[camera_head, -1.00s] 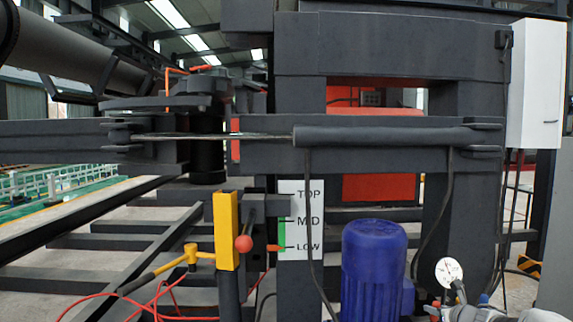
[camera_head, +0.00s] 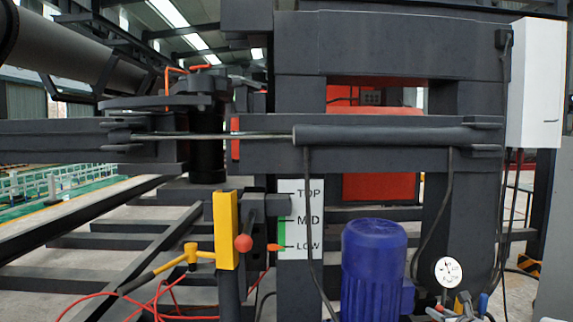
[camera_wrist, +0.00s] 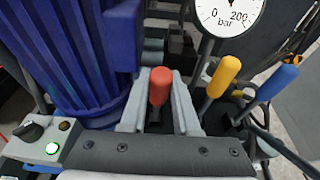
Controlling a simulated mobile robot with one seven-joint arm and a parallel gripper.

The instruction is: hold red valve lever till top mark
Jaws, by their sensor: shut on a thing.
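The red valve lever (camera_wrist: 160,84) stands in the middle of the wrist view, between the two grey fingers of my gripper (camera_wrist: 163,98). The gripper is shut on it; the lever's lower part is partly hidden between the fingers. In the head view, a white scale plate (camera_head: 311,215) reads TOP, MID and LOW, with a green band (camera_head: 281,235) from about MID to LOW. A small orange pointer (camera_head: 275,247) sits level with the LOW mark.
A yellow lever (camera_wrist: 224,75) and a blue lever (camera_wrist: 276,82) stand right of the red one. A pressure gauge (camera_wrist: 229,13) is above them.

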